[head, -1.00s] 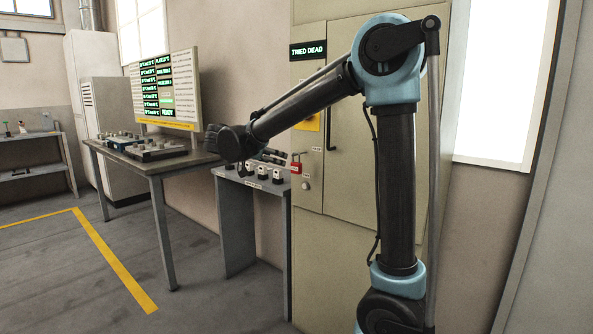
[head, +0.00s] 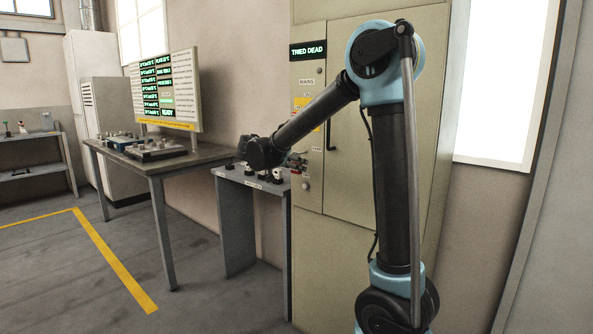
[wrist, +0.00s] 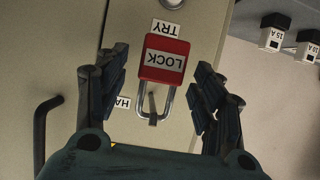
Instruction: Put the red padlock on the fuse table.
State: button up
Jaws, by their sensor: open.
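The red padlock (wrist: 165,58) is between the two fingers of my gripper (wrist: 160,80) in the wrist view. It shows upside down, with a white LOCK label, and its shackle passes around a metal staple on the cabinet door. The fingers are open, with a gap on each side of the padlock. In the head view my gripper (head: 292,162) is at the cabinet front and hides most of the padlock. The fuse table (head: 238,179) is the small grey table left of the cabinet, with several black-and-white fuses on it.
The beige cabinet (head: 375,160) has a dark door handle (wrist: 45,130) beside my gripper. A larger workbench (head: 175,160) and a display board (head: 165,90) stand to the left. The floor in front is clear.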

jog(key=shift+x, duration=0.95)
jog(key=shift+a, duration=0.1)
jog(key=c, duration=1.3)
